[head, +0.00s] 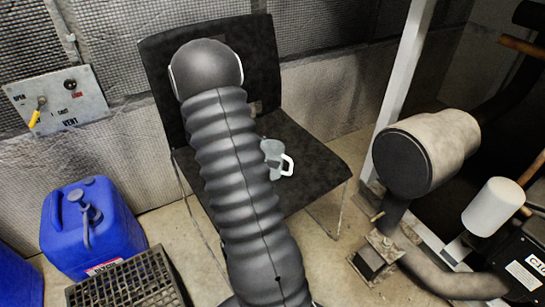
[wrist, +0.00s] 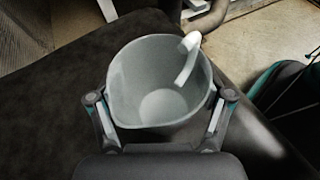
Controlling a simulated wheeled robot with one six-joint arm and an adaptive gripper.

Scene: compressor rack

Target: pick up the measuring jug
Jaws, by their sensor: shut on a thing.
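The measuring jug (head: 272,155) is pale, translucent grey with a white handle. In the head view it is at the black chair's seat, partly hidden behind my arm. In the wrist view the jug (wrist: 158,85) is seen from above, open and empty inside, with its handle at the upper right and its spout at the left. My gripper (wrist: 160,122) has one finger on each side of the jug and is shut on it. My gripper is hidden behind my arm in the head view. I cannot tell whether the jug touches the seat.
The black chair (head: 315,165) has its backrest behind my arm. A blue canister (head: 110,230) and a dark crate (head: 130,285) stand at lower left. A valve panel (head: 60,100) is on the left wall. Compressor pipework with a round cylinder (head: 440,150) stands at right.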

